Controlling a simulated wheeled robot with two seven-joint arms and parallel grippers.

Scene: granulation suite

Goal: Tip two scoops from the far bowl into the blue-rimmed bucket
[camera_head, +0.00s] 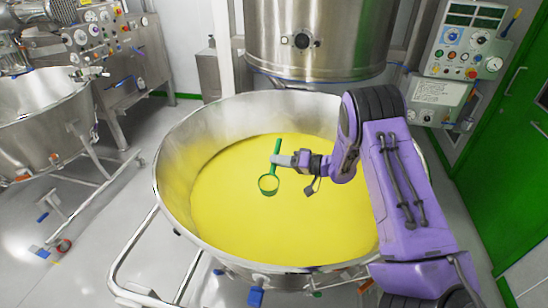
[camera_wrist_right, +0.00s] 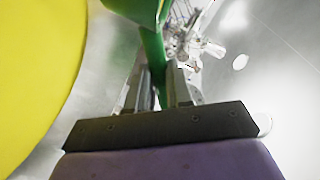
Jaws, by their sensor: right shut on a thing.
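A green scoop (camera_head: 268,185) is in my right gripper (camera_head: 279,160), above the yellow powder of the large steel bowl (camera_head: 172,165). In the right wrist view the green handle (camera_wrist_right: 154,62) stands between the two fingers of the gripper (camera_wrist_right: 158,88), which are shut on it. The round cup of the scoop points toward the near side in the head view. Its inside looks yellow, but I cannot tell whether it holds powder. I see no blue-rimmed bucket. My left gripper is out of view.
A second steel bowl (camera_head: 45,115) stands at the left on a wheeled frame. A steel vessel (camera_head: 315,45) hangs behind the large bowl. A control panel (camera_head: 465,40) and a green door (camera_head: 515,150) are at the right. A tubular rail (camera_head: 145,245) runs along the near left.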

